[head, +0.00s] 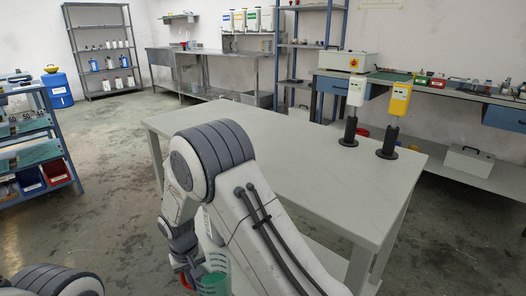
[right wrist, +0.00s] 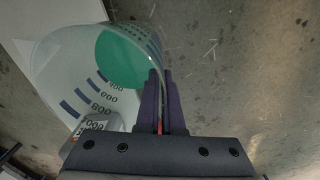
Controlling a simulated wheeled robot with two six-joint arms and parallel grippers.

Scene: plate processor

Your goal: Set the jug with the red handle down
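The jug (right wrist: 75,75) is clear, with dark blue scale marks and green liquid in it. It fills the left of the right wrist view and looks tilted there. In the head view its green part (head: 215,284) shows at the bottom, partly behind my right arm. Its red handle (right wrist: 160,127) shows as a thin strip between the fingers. My right gripper (right wrist: 162,95) is shut on that handle; in the head view the gripper (head: 186,270) is low, near the table's left side. My left gripper is not in view; only part of my left arm shows at bottom left.
The grey table (head: 290,145) is largely bare. At its far right end stand a white device (head: 356,92) and a yellow device (head: 399,99) on black stands. A blue shelf cart (head: 35,145) with bins stands at left. The floor between cart and table is clear.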

